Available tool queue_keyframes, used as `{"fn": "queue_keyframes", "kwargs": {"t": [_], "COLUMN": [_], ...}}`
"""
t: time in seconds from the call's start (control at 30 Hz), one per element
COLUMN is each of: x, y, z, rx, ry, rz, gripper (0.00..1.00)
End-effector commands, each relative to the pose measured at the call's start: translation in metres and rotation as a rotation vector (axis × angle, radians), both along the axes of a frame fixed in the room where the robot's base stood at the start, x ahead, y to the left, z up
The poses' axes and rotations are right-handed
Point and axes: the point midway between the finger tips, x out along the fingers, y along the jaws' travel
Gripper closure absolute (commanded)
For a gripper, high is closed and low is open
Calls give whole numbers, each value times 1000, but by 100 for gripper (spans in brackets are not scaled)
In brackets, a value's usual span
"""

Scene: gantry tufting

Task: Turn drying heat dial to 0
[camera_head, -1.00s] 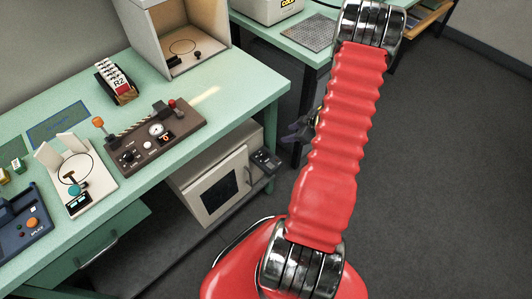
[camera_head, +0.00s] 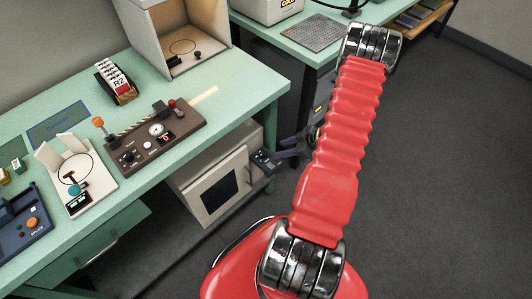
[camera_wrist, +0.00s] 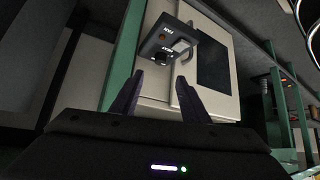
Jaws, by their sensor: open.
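The drying oven (camera_head: 215,185) is a cream box with a dark window, under the green bench. Its dark control panel (camera_head: 265,160) juts from its right side. In the wrist view the panel (camera_wrist: 168,42) shows small white labels and a dark dial (camera_wrist: 160,57), likely the heat dial. The dial's setting is too small and dark to read. My gripper (camera_head: 290,149) is beside the panel in the head view. In the wrist view its two dark fingers (camera_wrist: 158,80) are apart and empty, pointing towards the dial, which lies beyond the tips.
The bench's green legs (camera_wrist: 122,55) flank the oven in the wrist view. A handle (camera_wrist: 180,48) is beside the panel. On the bench are a brown control box (camera_head: 155,135) and an open booth (camera_head: 185,45). The floor to the right (camera_head: 450,180) is clear.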

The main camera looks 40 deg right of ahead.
Motion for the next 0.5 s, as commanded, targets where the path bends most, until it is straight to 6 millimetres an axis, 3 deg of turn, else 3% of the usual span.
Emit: {"fn": "queue_keyframes", "kwargs": {"t": [0.5], "x": [51], "y": [24], "z": [-57], "rx": [2], "ry": [2], "rz": [2], "gripper": [58]}}
